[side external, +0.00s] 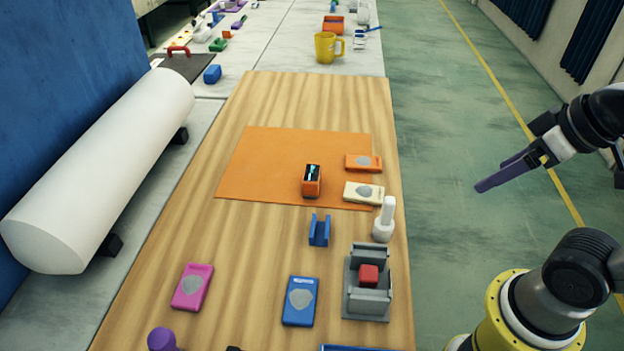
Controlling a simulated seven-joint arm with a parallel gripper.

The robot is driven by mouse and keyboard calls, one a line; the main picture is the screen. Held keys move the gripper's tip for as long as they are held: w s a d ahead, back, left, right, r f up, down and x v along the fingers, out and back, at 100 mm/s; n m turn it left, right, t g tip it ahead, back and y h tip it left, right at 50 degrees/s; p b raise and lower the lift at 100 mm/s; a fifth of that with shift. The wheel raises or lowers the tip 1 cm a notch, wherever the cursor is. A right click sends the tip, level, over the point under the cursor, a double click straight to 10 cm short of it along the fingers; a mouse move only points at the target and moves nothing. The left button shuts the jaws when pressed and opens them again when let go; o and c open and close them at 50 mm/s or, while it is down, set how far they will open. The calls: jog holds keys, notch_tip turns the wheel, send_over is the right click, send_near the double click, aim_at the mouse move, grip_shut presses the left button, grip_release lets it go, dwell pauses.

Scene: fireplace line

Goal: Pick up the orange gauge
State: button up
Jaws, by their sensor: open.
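The orange gauge (312,181), a small upright orange block with a dark display on its face, stands on the orange mat (265,165) near the mat's front edge. My gripper (482,187) is at the right, out past the table's right edge and apart from the gauge. Its purple fingers point left and downward. The gripper is open, with nothing seen between its fingers. The gap between the fingers is hard to see from this side.
On the wooden table (240,255), orange (363,163) and cream (363,192) cards lie right of the gauge. A blue holder (319,230), white pestle-like piece (384,222) and grey fixture with a red block (369,275) stand in front. The mat's left is clear.

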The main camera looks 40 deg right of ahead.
jog(key=w+d+r+m+h, duration=0.1)
jog(key=w+d+r+m, duration=0.1)
jog(key=w+r+m, duration=0.6)
jog(key=m+g+h, duration=0.1)
jog(key=m+h, duration=0.1)
send_over(311, 174)
jog(key=s, duration=0.3)
notch_tip(311, 174, down, 13)
jog(key=shift+n+g, duration=0.6)
jog(key=shift+g, duration=0.1)
jog(key=f, duration=0.4)
jog(key=w+a+f, duration=0.1)
jog(key=f, duration=0.4)
jog(key=w+f, duration=0.1)
jog(key=f, duration=0.4)
jog(key=shift+a, duration=0.2)
jog(key=shift+x, duration=3.15)
jog(key=shift+s+d, duration=0.15)
grip_shut()
